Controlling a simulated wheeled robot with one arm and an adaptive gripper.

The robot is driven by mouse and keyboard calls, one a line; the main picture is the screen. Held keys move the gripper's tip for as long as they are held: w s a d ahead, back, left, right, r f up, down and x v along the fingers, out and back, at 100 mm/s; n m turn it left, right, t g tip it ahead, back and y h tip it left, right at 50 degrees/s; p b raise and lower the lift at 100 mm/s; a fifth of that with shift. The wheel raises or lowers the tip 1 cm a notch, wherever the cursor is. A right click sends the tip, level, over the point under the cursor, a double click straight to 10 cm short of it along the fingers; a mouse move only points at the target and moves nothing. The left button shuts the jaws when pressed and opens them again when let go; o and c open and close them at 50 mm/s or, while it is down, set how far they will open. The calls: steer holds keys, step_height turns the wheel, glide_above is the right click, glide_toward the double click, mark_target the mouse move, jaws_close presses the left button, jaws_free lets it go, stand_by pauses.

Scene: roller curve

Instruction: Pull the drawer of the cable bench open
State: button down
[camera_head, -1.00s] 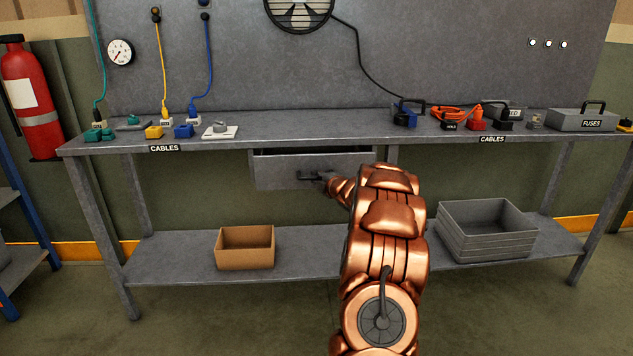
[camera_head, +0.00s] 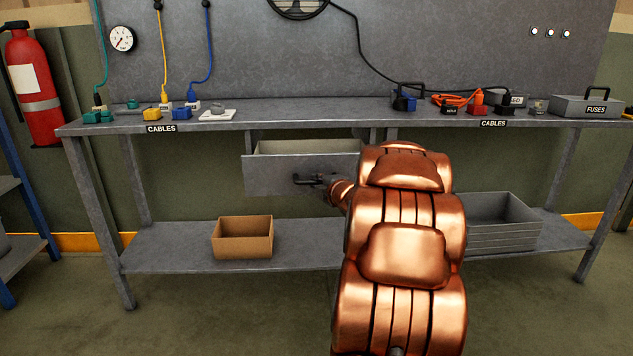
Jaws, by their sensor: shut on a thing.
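The grey drawer (camera_head: 272,175) hangs under the top of the cable bench (camera_head: 270,128), left of its middle. It stands partly open, and its pale inside shows above the front panel. Its dark bar handle (camera_head: 306,179) sits on the right part of the front. My gripper (camera_head: 322,181) is at the right end of the handle and is shut on it. My copper-coloured arm covers the right edge of the drawer and hides part of the gripper.
A cardboard box (camera_head: 243,238) and a grey crate (camera_head: 500,222) stand on the lower shelf (camera_head: 180,248). Plugs, cables and a grey fuse box (camera_head: 588,107) lie on the bench top. A fire extinguisher (camera_head: 33,85) is at the left. The floor in front is clear.

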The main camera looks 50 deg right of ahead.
steer(key=shift+s+a+f+b, duration=0.15)
steer(key=shift+s+a+b, duration=0.2)
steer(key=shift+s+a, duration=1.1)
steer(key=c, duration=1.1)
jaws_free()
steer(key=shift+w, duration=0.1)
steer(key=shift+c, duration=0.2)
steer(key=v, duration=1.2)
